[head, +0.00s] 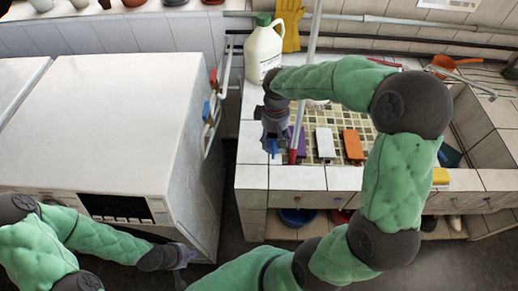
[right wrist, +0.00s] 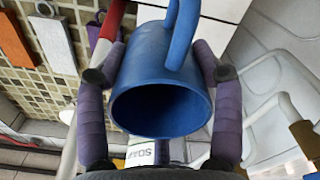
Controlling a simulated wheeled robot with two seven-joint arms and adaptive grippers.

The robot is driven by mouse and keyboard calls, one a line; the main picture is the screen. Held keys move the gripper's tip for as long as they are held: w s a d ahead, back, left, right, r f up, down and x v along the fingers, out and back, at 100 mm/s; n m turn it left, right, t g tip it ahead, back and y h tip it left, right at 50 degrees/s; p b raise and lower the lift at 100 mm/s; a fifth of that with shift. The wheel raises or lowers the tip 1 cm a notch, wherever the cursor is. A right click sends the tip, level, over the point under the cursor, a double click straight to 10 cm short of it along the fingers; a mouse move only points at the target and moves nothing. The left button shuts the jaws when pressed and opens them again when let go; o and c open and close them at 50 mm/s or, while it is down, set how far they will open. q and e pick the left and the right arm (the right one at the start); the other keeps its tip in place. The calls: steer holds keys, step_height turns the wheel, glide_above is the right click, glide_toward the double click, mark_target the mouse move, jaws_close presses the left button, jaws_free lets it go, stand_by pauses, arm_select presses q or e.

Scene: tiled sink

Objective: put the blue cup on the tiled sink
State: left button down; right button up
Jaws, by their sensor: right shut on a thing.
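The blue cup (right wrist: 160,95) is between the fingers of my right gripper (right wrist: 158,75) in the right wrist view. Its mouth faces the camera and its handle points to the top of the picture. In the head view only a small part of the cup (head: 271,147) shows below my right gripper (head: 271,136), which is shut on it. The cup appears over the left part of the tiled sink (head: 253,178); I cannot tell whether it touches the tiles. My left gripper (head: 181,256) is low in front of the white machine, and its fingers are unclear.
A white jug (head: 262,50) stands at the sink's back left corner, beside yellow gloves (head: 290,25). A purple, a white and an orange block (head: 353,145) lie in the mosaic basin. A red-ended pole (head: 297,140) stands close to my right gripper. A white machine (head: 105,110) stands left.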

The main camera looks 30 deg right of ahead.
steer(key=w+a+f, duration=0.1)
steer(key=w+f+b, duration=0.1)
steer(key=f, duration=0.1)
steer(key=w+a+f, duration=0.1)
steer(key=f, duration=0.1)
steer(key=shift+w+a+f+b, duration=0.15)
steer(key=shift+w+a+b, duration=0.15)
steer(key=shift+b, duration=0.05)
steer(key=shift+w+a+f+b, duration=0.1)
steer(key=shift+f+b, duration=0.2)
steer(key=shift+f, duration=0.6)
steer(key=shift+w+a+f+b, duration=0.1)
steer(key=shift+f+b, duration=0.2)
steer(key=shift+f, duration=0.6)
steer(key=shift+f, duration=0.15)
steer(key=o, duration=1.2)
steer(key=shift+c, duration=0.2)
step_height(320, 180, up, 12)
steer(key=p, duration=0.3)
steer(key=shift+p, duration=0.3)
